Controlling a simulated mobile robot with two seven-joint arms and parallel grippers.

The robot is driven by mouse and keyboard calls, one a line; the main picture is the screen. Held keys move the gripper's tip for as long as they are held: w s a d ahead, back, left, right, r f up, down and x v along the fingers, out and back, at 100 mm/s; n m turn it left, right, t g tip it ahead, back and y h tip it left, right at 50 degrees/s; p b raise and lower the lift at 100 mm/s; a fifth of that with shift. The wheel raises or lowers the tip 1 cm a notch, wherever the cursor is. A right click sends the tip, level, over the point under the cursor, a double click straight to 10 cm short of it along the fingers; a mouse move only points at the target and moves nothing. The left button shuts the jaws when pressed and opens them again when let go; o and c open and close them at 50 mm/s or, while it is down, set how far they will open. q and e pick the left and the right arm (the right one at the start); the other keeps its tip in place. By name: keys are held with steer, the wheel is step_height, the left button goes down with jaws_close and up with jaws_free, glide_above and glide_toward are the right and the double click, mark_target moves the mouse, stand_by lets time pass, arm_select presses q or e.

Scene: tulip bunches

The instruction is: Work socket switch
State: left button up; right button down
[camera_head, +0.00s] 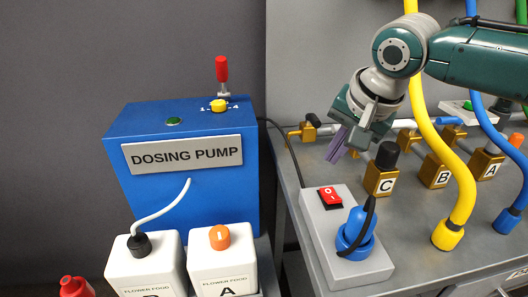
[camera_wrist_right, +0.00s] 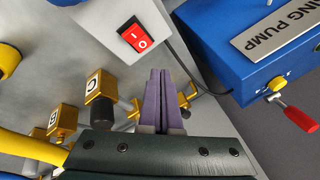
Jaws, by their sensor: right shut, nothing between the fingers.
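The red rocker switch (camera_head: 330,197) is set in the top of a light grey socket block (camera_head: 318,222) on the grey bench. It also shows in the right wrist view (camera_wrist_right: 136,35), with white I and O marks; I cannot tell which side is pressed. A blue plug (camera_head: 355,232) with a black cable sits in the block's near end. My right gripper (camera_head: 336,150) has purple fingers, shut and empty, above and behind the switch, apart from it. Its fingers (camera_wrist_right: 158,85) point toward the block's edge in the wrist view. My left gripper is not in view.
A blue dosing pump (camera_head: 190,200) stands left of the block, with white bottles (camera_head: 222,262) before it. Brass valves, including one marked C (camera_head: 382,172), and a yellow hose (camera_head: 455,180) crowd the right side. A black cable runs behind the block.

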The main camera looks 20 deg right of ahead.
mark_target(327, 194)
steer(key=f+b, duration=0.1)
steer(key=s+f, duration=0.1)
steer(key=f, duration=0.1)
steer(key=shift+b, duration=0.35)
steer(key=shift+s+a+f, duration=0.15)
steer(key=shift+s+f, duration=0.05)
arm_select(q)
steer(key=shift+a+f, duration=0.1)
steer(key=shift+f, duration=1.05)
arm_select(e)
steer(key=shift+s+f, duration=0.25)
steer(key=shift+f, duration=0.4)
steer(key=shift+s+a+f+p, duration=0.1)
steer(key=shift+s+f+p, duration=0.05)
steer(key=shift+f+p, duration=0.2)
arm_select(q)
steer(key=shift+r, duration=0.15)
